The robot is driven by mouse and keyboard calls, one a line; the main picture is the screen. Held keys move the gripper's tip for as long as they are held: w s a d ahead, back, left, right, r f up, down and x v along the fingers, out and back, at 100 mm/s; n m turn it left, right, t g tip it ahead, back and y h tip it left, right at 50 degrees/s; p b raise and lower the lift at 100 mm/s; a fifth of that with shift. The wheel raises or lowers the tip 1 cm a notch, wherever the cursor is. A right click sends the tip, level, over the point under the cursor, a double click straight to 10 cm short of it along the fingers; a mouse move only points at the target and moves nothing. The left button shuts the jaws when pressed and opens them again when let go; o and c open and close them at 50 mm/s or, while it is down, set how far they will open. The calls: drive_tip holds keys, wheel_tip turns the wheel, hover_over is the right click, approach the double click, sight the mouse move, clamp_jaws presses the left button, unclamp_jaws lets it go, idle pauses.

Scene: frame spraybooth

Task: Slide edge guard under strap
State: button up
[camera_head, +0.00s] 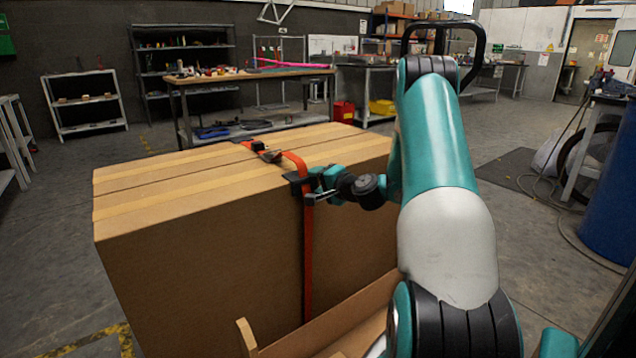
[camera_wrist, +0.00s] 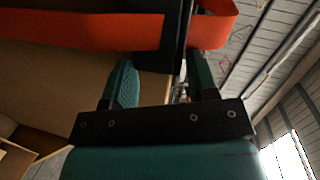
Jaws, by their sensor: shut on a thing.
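A large cardboard box (camera_head: 200,250) stands in front of me. An orange strap (camera_head: 308,260) runs down its near side and over its top, bulging away from the box at the top edge. My gripper (camera_head: 311,186) is at this edge, shut on a small black edge guard (camera_head: 295,184). In the wrist view the guard (camera_wrist: 175,48) shows dark between the fingers, close to the orange strap (camera_wrist: 80,30). The guard partly covers the strap there. I cannot tell whether it touches the box edge.
An open cardboard carton (camera_head: 335,325) is at the near side of the box, with a tan strip (camera_head: 246,336) standing up at its left. A workbench (camera_head: 250,77) with clutter stands behind. A blue barrel (camera_head: 612,190) is at the right.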

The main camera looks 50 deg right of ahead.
drive_tip(key=o, duration=0.8)
drive_tip(key=v, duration=1.7)
drive_tip(key=shift+s+a+b, duration=0.15)
drive_tip(key=shift+s+b, duration=0.05)
drive_tip(key=shift+b, duration=0.15)
drive_tip(key=w+a+r+n+g+y, duration=0.1)
drive_tip(key=w+a+n+y, duration=0.2)
drive_tip(key=a, duration=0.3)
drive_tip(key=w+a+r+n+g+y, duration=0.1)
drive_tip(key=w+a+n+y, duration=0.3)
drive_tip(key=a, duration=0.3)
drive_tip(key=s+a+r+n+g+y, duration=0.1)
drive_tip(key=s+a+n+g+y, duration=0.3)
drive_tip(key=a, duration=0.9)
drive_tip(key=s+a+r+n+g+h, duration=0.1)
drive_tip(key=a+n+g, duration=0.6)
drive_tip(key=a, duration=0.5)
drive_tip(key=s+a+r+n+g+h, duration=0.25)
drive_tip(key=s+a+n, duration=0.4)
drive_tip(key=s, duration=0.55)
drive_tip(key=shift+h, duration=0.45)
wheel_tip(320, 180, up, 23)
drive_tip(key=p, duration=2.3)
drive_tip(key=shift+a+f, duration=0.2)
